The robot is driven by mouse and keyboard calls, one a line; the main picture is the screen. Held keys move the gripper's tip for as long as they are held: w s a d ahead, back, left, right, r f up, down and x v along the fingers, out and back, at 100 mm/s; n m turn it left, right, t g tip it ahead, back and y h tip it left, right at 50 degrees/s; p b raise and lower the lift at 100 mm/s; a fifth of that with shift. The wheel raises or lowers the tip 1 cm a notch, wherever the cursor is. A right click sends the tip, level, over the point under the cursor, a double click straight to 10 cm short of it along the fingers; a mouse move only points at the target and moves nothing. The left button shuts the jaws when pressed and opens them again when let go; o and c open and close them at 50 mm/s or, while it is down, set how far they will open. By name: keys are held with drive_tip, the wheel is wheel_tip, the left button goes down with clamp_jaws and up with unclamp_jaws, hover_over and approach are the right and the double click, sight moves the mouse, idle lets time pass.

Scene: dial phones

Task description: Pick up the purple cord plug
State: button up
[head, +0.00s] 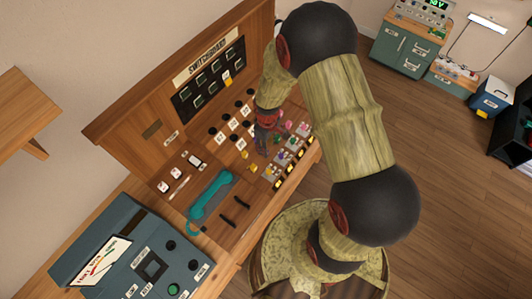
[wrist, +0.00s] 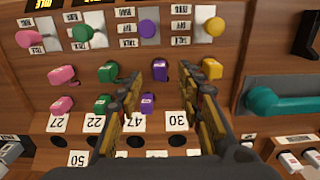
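In the wrist view, a purple cord plug (wrist: 160,70) stands on the wooden desk panel, between a green plug (wrist: 108,72) and a yellow plug (wrist: 212,69). A second, smaller purple plug (wrist: 148,103) stands nearer the number cards. My gripper (wrist: 160,82) is open, its two fingers on either side of the purple plugs. Nothing is clearly held. Whether a finger touches a plug cannot be told. In the head view, my gripper (head: 264,142) is low over the switchboard desk, and my arm and gripper partly hide the plugs there.
Pink plugs (wrist: 62,75) stand left in the wrist view. Levers with coloured knobs, including a purple knob (wrist: 148,29), line one edge. A teal handset (wrist: 285,103) lies to the right. In the head view, the upright switchboard panel (head: 150,131) rises behind the desk.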

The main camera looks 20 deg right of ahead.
drive_tip(key=shift+w+a+f, duration=0.1)
drive_tip(key=shift+w+f, duration=0.05)
drive_tip(key=shift+f, duration=1.25)
drive_tip(key=shift+w+f, duration=0.1)
drive_tip(key=shift+f, duration=1.25)
drive_tip(key=c, duration=0.3)
clamp_jaws()
